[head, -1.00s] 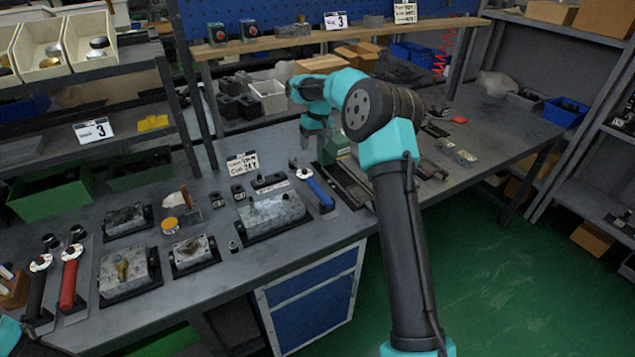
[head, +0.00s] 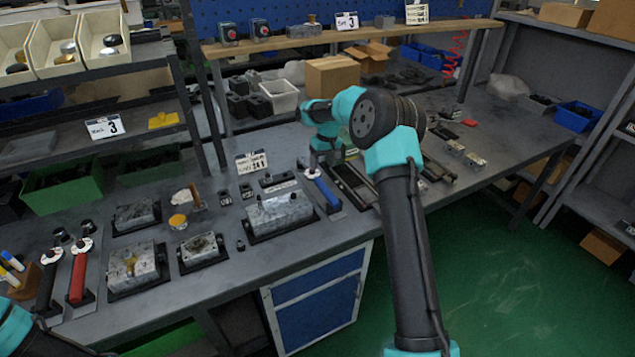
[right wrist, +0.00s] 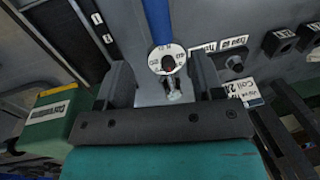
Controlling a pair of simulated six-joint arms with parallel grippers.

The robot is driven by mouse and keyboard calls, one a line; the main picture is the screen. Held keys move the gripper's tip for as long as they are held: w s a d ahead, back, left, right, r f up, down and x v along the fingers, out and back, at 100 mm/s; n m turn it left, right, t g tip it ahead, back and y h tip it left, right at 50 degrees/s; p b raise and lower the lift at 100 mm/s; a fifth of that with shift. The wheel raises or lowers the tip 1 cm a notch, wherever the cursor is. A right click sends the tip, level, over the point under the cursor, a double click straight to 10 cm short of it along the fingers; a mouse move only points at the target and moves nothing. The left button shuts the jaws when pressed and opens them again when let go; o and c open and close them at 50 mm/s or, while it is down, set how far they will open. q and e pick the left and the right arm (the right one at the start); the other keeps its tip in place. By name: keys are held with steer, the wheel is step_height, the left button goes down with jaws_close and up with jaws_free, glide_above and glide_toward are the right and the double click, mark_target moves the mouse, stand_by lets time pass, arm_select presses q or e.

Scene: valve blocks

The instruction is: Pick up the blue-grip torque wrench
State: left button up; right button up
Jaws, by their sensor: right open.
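The blue-grip torque wrench (head: 325,193) lies on the bench right of the large valve block, its round white dial end toward the back. My right gripper (head: 320,161) is over that dial end. In the right wrist view, the wrench's dial (right wrist: 167,59) and blue grip (right wrist: 157,20) show between the two open fingers of the gripper (right wrist: 163,78). The fingers stand on either side of the dial end, and nothing is held. I cannot tell the exact height gap. Part of my left arm shows at the lower left corner, but its gripper does not.
A large valve block (head: 280,215) sits left of the wrench. A red-grip wrench (head: 78,279) and a black-grip wrench (head: 47,287) lie at far left. A green box (right wrist: 58,118) stands near the gripper. A sign (head: 251,161) stands behind the block.

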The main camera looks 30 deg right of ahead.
mark_target(319, 179)
steer(key=shift+a+f, duration=0.15)
steer(key=shift+f, duration=0.85)
steer(key=shift+a+f, duration=0.15)
steer(key=shift+f, duration=0.85)
steer(key=shift+w+a+f, duration=0.1)
steer(key=shift+a+f, duration=0.05)
steer(key=shift+f, duration=0.7)
steer(key=shift+w+a+f, duration=0.1)
steer(key=shift+f, duration=0.75)
steer(key=shift+w+a+f, duration=0.1)
steer(key=shift+a+f, duration=0.05)
steer(key=shift+f, duration=0.7)
steer(key=shift+c, duration=0.2)
jaws_close()
